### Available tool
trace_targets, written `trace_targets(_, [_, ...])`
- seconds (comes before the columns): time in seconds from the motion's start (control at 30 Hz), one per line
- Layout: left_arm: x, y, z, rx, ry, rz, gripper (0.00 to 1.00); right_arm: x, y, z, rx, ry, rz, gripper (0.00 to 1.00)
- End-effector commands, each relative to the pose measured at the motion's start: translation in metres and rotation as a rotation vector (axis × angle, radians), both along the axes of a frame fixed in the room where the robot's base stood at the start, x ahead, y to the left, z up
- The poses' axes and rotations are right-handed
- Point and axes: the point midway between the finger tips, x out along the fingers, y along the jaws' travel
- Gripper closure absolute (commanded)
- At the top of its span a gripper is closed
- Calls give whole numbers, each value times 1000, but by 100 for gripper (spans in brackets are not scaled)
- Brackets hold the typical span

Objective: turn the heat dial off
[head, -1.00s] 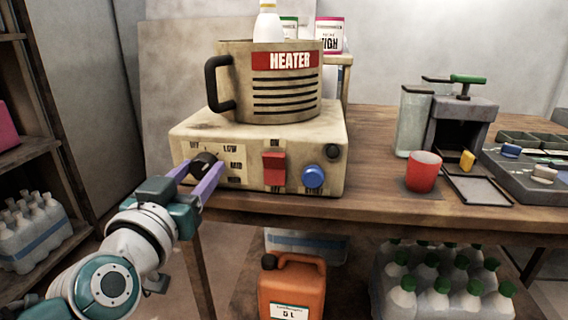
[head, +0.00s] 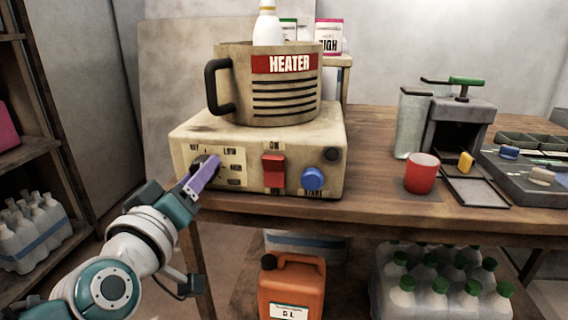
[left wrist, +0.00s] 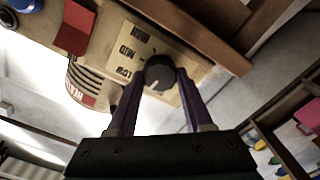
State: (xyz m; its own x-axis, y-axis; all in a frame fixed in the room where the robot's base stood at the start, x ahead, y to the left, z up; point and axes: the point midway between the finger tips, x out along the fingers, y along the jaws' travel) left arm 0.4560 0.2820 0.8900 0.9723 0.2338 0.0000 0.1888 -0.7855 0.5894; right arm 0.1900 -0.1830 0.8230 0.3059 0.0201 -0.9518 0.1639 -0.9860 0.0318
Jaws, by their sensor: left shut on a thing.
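The heat dial (head: 207,160) is a dark round knob on the left of the cream front panel of the heater base (head: 232,140). My left gripper (head: 205,168) is shut on it, and one purple finger covers much of it in the head view. In the left wrist view the dial (left wrist: 159,72) sits between the two fingertips (left wrist: 160,76). A light mark on it points down and left there, past the LOW label towards the left finger. The HIGH, MID and LOW labels show on the plate. I cannot read the OFF label there. My right gripper is out of view.
A red switch (head: 273,170) and a blue knob (head: 313,179) are on the same panel. The HEATER pot (head: 285,95) stands on the base with a white bottle (head: 267,25) at it. A red cup (head: 422,172) stands to the right on the wooden table (head: 370,205).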

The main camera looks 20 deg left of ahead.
Motion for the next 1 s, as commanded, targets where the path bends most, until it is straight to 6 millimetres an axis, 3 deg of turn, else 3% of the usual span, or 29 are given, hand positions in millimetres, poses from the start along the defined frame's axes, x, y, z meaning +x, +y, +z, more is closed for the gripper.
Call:
trace_targets(0.4, [0, 0, 0, -154, -37, 0, 100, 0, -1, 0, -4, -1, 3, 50])
trace_targets(0.87, [0, 0, 0, -169, -41, 0, 100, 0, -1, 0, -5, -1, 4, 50])
trace_targets(0.9, [0, 0, 0, -169, -41, 0, 47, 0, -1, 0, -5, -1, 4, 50])
trace_targets(1.0, [0, 0, 0, -168, -40, 0, 36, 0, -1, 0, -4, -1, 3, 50])
